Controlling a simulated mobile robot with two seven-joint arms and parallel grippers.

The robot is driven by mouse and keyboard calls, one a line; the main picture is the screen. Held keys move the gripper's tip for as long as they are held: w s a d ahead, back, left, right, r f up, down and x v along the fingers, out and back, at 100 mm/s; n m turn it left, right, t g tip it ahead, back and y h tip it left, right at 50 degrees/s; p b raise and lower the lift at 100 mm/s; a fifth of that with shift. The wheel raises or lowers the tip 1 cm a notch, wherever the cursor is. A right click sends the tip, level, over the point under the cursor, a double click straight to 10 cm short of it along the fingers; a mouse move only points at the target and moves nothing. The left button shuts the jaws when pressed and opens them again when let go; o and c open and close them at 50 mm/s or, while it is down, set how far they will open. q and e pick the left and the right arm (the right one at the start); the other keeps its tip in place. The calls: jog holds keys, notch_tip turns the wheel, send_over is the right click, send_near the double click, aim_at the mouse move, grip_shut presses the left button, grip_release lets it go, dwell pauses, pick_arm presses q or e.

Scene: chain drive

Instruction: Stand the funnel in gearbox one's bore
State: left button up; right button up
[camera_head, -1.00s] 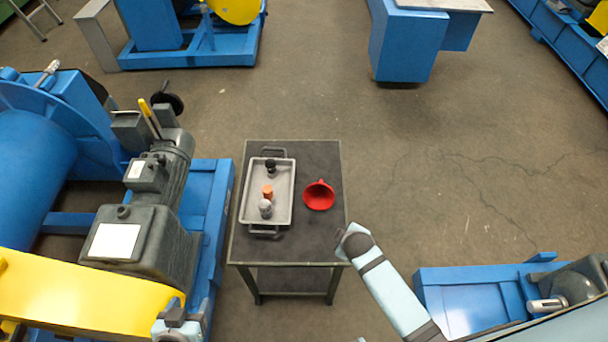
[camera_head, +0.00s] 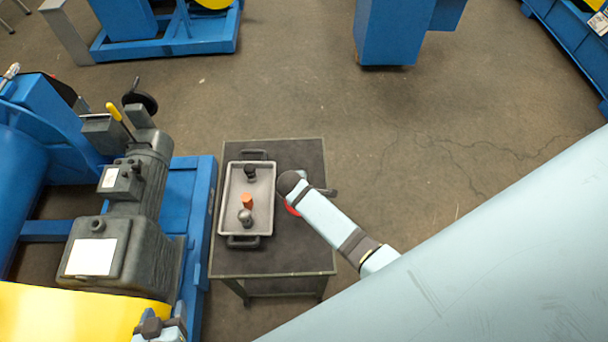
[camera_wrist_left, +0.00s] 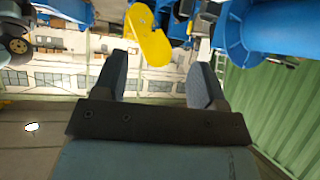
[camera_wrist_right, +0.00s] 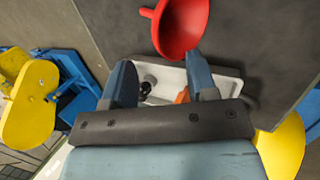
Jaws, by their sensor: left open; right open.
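The red funnel (camera_head: 292,208) is mostly hidden under my right arm in the head view, on the dark table. In the right wrist view the funnel (camera_wrist_right: 182,25) shows just beyond the fingertips of my right gripper (camera_wrist_right: 160,68), which is open and empty. A grey gearbox housing (camera_head: 125,240) at left has a white plate and a small round fitting on top; whether this is gearbox one's open bore I cannot tell. My left gripper (camera_head: 163,326) is at the bottom left. In the left wrist view (camera_wrist_left: 160,75) it is open and empty.
A grey tray (camera_head: 227,205) on the table (camera_head: 283,263) holds a black part (camera_head: 250,172), an orange part (camera_head: 247,200) and a grey-black part (camera_head: 245,217). Blue machine frames stand at left and behind. The floor beyond the table is clear.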

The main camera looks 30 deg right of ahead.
jog(key=b+x, duration=0.7)
jog(key=shift+f, duration=0.1)
jog(key=b+x, duration=0.4)
jog(key=b, duration=0.2)
jog(key=shift+w+f, duration=0.1)
jog(key=shift+w, duration=0.15)
jog(key=shift+w+d, duration=0.1)
jog(key=shift+d, duration=0.1)
jog(key=c, duration=0.9)
jog(key=shift+c, duration=0.2)
